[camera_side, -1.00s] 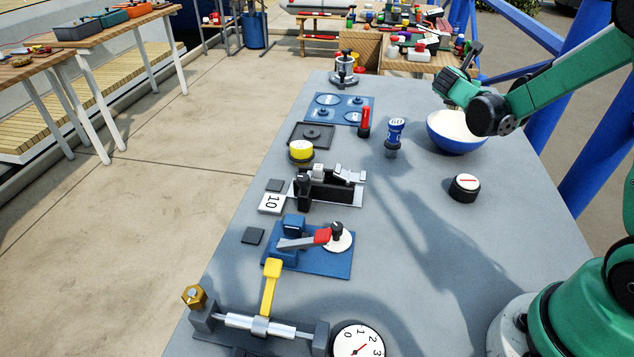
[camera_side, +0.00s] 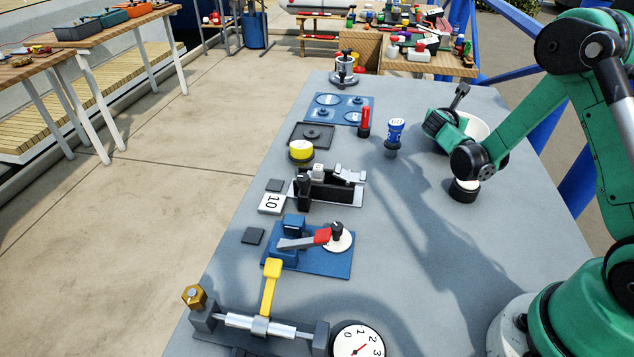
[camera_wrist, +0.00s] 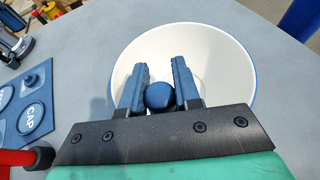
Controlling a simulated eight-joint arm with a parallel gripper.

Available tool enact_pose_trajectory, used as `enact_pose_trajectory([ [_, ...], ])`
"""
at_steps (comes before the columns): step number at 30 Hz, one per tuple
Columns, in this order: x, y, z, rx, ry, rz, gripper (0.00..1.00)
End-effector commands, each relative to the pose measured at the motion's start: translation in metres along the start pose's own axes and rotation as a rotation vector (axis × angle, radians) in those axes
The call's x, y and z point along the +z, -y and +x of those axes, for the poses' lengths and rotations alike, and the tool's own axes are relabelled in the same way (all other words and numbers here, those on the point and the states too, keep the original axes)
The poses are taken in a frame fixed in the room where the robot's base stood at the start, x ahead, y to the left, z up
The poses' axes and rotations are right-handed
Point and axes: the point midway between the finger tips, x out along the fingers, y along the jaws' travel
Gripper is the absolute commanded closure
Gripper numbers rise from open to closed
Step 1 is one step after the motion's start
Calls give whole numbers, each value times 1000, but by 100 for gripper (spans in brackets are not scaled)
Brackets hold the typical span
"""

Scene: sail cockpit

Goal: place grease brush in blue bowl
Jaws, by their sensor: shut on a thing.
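The blue bowl (camera_side: 480,128) stands on the grey bench at the far right in the side view, mostly covered by my arm. In the wrist view its white inside and blue rim (camera_wrist: 215,55) show just beyond my fingers. My gripper (camera_wrist: 159,78) is over the near part of the bowl and shut on a dark blue rounded piece (camera_wrist: 160,96). I take this piece for the end of the grease brush. The rest of the brush is hidden, so I cannot tell whether it touches the bowl. In the side view my fingertips are hidden.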

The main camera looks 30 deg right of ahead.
Motion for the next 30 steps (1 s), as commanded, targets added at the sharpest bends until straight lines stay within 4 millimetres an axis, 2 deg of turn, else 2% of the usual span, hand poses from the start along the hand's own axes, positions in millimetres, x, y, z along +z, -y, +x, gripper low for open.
enact_pose_trajectory([
  [4, -4, 0, 2, 0, 0, 0, 100],
  [5, -5, 0, 2, 0, 0, 0, 70],
  [8, -4, 0, 2, 0, 0, 0, 42],
  [17, -4, 0, 2, 0, 0, 0, 41],
  [21, 3, 0, -1, 0, 0, 0, 41],
  [23, 2, -1, -12, 3, 0, -3, 41],
  [30, 2, -1, -69, 6, 0, -3, 41],
])
